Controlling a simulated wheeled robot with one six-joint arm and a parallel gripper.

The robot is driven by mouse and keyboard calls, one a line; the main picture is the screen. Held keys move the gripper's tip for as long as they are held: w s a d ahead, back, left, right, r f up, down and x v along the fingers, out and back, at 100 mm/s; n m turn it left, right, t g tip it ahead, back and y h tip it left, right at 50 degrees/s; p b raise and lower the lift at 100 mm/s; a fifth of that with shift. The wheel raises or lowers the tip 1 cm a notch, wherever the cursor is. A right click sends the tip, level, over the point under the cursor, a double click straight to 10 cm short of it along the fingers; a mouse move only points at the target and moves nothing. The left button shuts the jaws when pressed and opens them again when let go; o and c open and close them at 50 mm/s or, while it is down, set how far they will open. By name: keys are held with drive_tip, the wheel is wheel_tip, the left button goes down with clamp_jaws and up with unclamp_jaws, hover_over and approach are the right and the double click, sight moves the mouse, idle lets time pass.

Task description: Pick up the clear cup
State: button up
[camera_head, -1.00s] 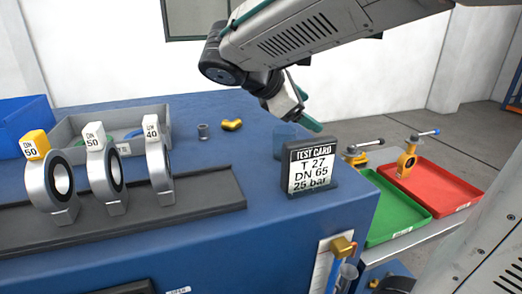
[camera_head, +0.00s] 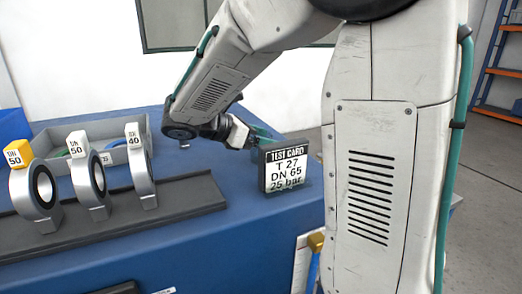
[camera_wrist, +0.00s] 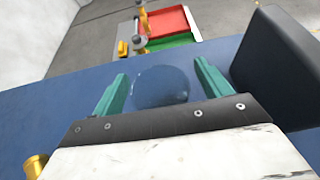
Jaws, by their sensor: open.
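The clear cup (camera_wrist: 160,88) is a faint, bluish, see-through round shape on the blue bench top. In the wrist view it lies between the two teal fingers of my gripper (camera_wrist: 161,70). The fingers stand open on either side of it, and I see a gap on the right; contact on the left is hard to judge. In the head view my gripper (camera_head: 258,134) is low over the bench, just behind and left of the black test card (camera_head: 284,168). I cannot make out the cup there.
The card's dark back (camera_wrist: 275,65) stands close to the right finger in the wrist view. A brass fitting (camera_wrist: 36,166) is at lower left. Red (camera_wrist: 167,22) and green trays lie beyond the bench edge. Valves (camera_head: 88,178) stand on a rail at left, with a grey bin behind.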

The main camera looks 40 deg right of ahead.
drive_tip(key=shift+s+d+f, duration=0.1)
drive_tip(key=shift+d+f, duration=0.05)
drive_tip(key=shift+d, duration=0.25)
drive_tip(key=c, duration=1.1)
drive_tip(key=shift+o, duration=0.2)
